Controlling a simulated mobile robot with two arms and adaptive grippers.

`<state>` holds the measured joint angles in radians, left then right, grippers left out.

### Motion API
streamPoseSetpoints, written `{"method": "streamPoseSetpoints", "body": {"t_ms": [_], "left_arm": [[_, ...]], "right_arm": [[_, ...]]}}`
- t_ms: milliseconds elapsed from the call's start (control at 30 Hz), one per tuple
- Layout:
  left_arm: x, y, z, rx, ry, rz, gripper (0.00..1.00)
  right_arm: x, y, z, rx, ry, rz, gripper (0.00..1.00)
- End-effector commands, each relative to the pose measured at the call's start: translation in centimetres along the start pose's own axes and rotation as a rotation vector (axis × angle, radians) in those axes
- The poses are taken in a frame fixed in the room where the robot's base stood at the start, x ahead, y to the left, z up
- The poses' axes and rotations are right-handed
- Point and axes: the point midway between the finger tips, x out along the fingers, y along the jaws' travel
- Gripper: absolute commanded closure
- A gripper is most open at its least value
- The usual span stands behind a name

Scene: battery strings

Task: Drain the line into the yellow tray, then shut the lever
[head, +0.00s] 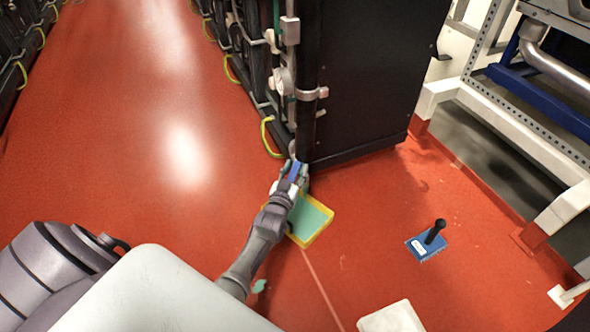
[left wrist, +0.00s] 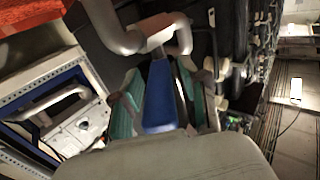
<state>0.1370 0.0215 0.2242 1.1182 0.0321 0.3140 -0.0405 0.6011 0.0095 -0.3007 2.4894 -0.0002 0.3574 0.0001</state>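The yellow tray (head: 323,232) lies on the red floor at the foot of a black cabinet; its inside looks teal green, and I cannot tell whether that is liquid. My left gripper (head: 294,174) is low by the cabinet's corner, over the tray's far left edge. The blue lever (head: 295,171) is between its fingers. In the left wrist view, the blue lever (left wrist: 160,100) points toward the camera below a grey pipe, with a teal-padded finger close against each side. The lever's near end is hidden by my gripper's body. My right gripper is not in view.
The black cabinet (head: 370,75) stands just beyond the gripper, with pipe fittings (head: 285,80) on its left edge. A blue block with a black handle (head: 428,243) and a white object (head: 391,318) lie on the floor at right. A small teal spot (head: 259,286) is near my arm. The left aisle is clear.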

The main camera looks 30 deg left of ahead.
Motion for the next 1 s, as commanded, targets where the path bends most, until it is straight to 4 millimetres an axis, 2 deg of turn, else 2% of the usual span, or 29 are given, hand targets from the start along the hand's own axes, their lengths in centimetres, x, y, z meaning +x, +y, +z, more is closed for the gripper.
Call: {"method": "streamPoseSetpoints", "body": {"t_ms": [367,467,800,1000], "left_arm": [[0.1,-0.1,-0.6,0.000,0.003,-0.001,0.52],[0.0,-0.1,-1.9,-0.001,0.004,-0.001,0.52],[0.0,0.0,-8.2,-0.001,0.003,0.000,0.52],[0.0,0.0,-9.8,-0.001,0.000,0.000,0.52]], "right_arm": [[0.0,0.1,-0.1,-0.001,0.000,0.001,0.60],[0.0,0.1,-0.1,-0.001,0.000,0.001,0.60],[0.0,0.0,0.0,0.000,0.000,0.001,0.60],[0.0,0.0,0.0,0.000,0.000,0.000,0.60]]}}
